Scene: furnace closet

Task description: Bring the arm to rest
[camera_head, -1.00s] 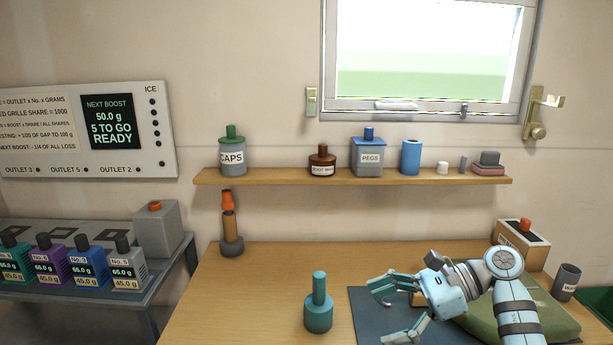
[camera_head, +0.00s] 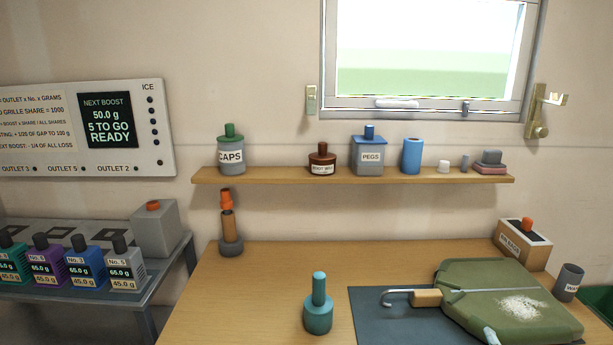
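Only a small pale-blue piece, likely a tip of my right gripper (camera_head: 490,335), shows at the bottom edge, in front of the green bag-like block (camera_head: 468,300). The rest of that gripper and its arm are out of view, so its opening is hidden. My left gripper is not in view. A hooked metal tool with a wooden handle (camera_head: 427,298) lies on the dark mat (camera_head: 375,325), its thin rod reaching over the green block. A patch of white powder (camera_head: 522,307) lies on the block.
A teal bottle-shaped object (camera_head: 318,315) stands left of the mat on the wooden bench (camera_head: 255,300). A labelled box (camera_head: 522,248) and a dark cup (camera_head: 568,282) stand at right. The shelf (camera_head: 350,176) holds several containers. Coloured units (camera_head: 85,262) line the left stand.

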